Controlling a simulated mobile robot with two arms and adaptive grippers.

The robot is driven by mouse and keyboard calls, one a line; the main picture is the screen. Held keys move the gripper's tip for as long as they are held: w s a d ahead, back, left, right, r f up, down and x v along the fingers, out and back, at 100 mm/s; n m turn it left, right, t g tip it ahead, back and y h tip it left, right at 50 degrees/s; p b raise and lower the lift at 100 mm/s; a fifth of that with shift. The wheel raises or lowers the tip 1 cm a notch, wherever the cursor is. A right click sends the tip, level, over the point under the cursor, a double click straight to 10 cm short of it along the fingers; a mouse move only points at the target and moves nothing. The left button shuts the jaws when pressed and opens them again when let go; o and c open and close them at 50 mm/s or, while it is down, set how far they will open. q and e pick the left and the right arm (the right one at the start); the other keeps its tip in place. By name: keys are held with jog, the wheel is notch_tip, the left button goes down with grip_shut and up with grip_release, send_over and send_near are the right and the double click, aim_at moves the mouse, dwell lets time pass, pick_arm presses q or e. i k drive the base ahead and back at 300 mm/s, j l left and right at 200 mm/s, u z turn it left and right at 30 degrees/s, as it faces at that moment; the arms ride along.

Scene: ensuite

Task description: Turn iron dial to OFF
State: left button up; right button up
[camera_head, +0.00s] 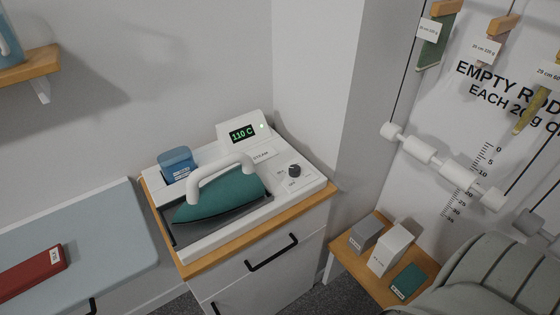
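The iron (222,195) has a teal body and a white handle. It rests in the recessed tray of a white station on top of a wood-topped white cabinet. The dark round dial (294,171) sits on the station's right side, with small labels around it that are too small to read surely. The display (242,134) at the back reads 110 C in green, with a small lit light beside it.
A blue container (177,163) stands on the station behind the iron. A low wooden table (349,262) with several boxes stands to the right. A pale blue-grey surface with a red block (32,272) is at left. A wooden shelf is upper left, and hanging rods are at right.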

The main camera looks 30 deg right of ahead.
aim_at(294, 170)
jog(key=z, duration=1.15)
